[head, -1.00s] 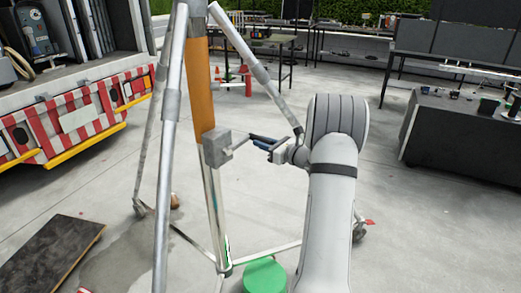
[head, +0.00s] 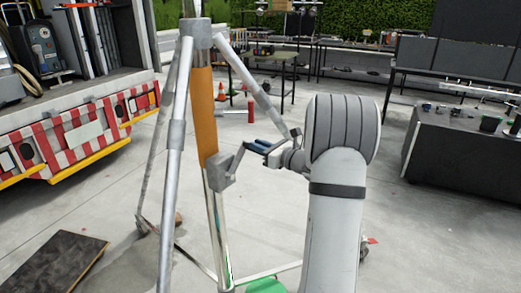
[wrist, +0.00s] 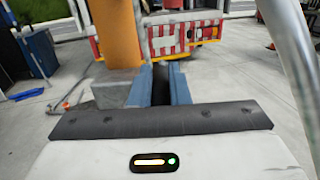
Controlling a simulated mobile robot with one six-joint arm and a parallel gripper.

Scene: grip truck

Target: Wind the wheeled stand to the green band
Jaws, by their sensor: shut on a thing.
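The wheeled stand (head: 176,135) is a silver tripod with an orange sleeve (head: 203,115) above a shiny pole. A grey gearbox (head: 220,172) sits on the pole; its crank arm (head: 237,160) slants up and right. My gripper (head: 260,146), with blue fingers, is shut on the crank handle, right of the gearbox. In the wrist view, the dark handle (wrist: 178,82) shows between the fingers, beside the orange sleeve (wrist: 115,35). Green shows low on the pole (head: 230,268); I cannot tell whether it is the band or a reflection.
A green round object (head: 266,287) lies at the stand's foot, cut by the frame. A truck with a red-and-white bumper (head: 75,133) stands left. A dark board (head: 52,262) lies front left. A dark bench (head: 462,150) stands right. Open concrete floor surrounds the stand.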

